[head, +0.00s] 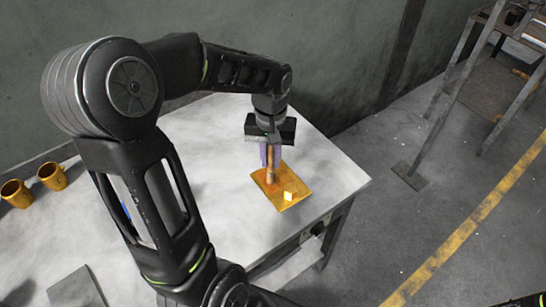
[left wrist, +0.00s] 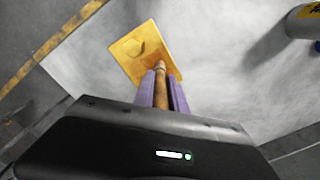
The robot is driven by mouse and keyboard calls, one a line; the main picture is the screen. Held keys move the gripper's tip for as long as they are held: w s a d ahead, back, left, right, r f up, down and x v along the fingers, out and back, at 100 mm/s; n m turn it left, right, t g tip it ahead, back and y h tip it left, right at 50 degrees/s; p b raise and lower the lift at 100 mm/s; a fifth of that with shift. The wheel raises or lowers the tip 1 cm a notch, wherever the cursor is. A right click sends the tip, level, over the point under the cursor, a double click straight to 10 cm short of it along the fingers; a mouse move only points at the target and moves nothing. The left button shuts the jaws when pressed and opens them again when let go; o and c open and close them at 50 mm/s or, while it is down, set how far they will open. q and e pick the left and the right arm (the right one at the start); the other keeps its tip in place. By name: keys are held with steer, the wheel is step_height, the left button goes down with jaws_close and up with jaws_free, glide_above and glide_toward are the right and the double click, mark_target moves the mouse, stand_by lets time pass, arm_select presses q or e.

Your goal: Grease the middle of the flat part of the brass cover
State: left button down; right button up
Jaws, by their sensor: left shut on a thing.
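The brass cover (head: 301,185) is a flat golden plate lying near the right edge of the grey table. A small raised block (head: 289,196) stands on it towards its front; the left wrist view shows the cover (left wrist: 146,35) with this block looking hexagonal. My left gripper (head: 270,160) is shut on a brown, wooden-looking brush (left wrist: 162,92) between its purple fingers. The brush points down over the cover, beside the raised block. Its lower end appears at the cover's surface, but I cannot tell if it touches. My right gripper is not in view.
Two brass-coloured cups (head: 52,176) stand at the table's left. A grey plate (head: 75,290) lies at the front left. A grey cylinder (left wrist: 304,20) stands at the upper right of the left wrist view. The table top (head: 320,160) around the cover is clear.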

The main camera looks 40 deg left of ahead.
arm_select(q)
steer(key=w+a+r+b, duration=0.1)
steer(key=w+a+b, duration=0.1)
steer(key=w, duration=0.3)
steer(key=shift+w+r, duration=0.2)
steer(key=shift+r, duration=0.2)
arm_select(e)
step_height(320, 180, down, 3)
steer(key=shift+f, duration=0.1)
arm_select(q)
steer(key=shift+f, duration=0.15)
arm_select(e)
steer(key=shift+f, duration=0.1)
arm_select(q)
steer(key=shift+f+b, duration=1.1)
steer(key=shift+f, duration=0.15)
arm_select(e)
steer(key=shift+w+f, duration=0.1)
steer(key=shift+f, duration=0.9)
arm_select(q)
steer(key=shift+f+b, duration=0.3)
steer(key=shift+f, duration=0.1)
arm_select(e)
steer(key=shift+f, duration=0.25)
arm_select(q)
steer(key=shift+s+d+r, duration=0.1)
steer(key=shift+s+d, duration=0.05)
steer(key=shift+d, duration=0.25)
steer(key=shift+a, duration=0.1)
